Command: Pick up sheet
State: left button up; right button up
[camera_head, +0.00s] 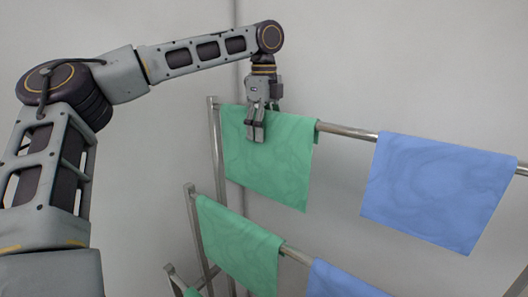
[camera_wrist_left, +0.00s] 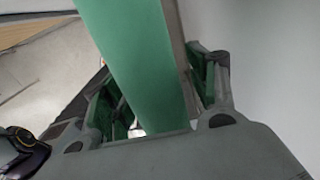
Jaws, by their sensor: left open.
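A green sheet (camera_head: 268,165) hangs over the left end of the upper metal rail. My left gripper (camera_head: 256,130) points down at its top edge, with the fingers over the upper left part of the sheet. In the left wrist view the green sheet (camera_wrist_left: 140,60) runs as a band between the two spread fingers (camera_wrist_left: 160,95). The left gripper is open. Whether a finger touches the cloth I cannot tell. My right gripper is not in view.
A blue sheet (camera_head: 435,190) hangs farther right on the same rail (camera_head: 347,131). A second green sheet (camera_head: 238,245) and another blue sheet (camera_head: 338,282) hang on a lower rail. Metal posts (camera_head: 216,150) stand at the left. A plain wall is close behind.

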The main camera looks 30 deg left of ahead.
pick_arm(q)
jog(key=c, duration=1.3)
jog(key=shift+r, duration=0.15)
jog(key=shift+r, duration=5.85)
jog(key=s+d+b, duration=0.4)
jog(key=s+d, duration=0.6)
jog(key=s, duration=0.4)
jog(key=shift+s+d, duration=0.15)
jog(key=shift+s, duration=0.25)
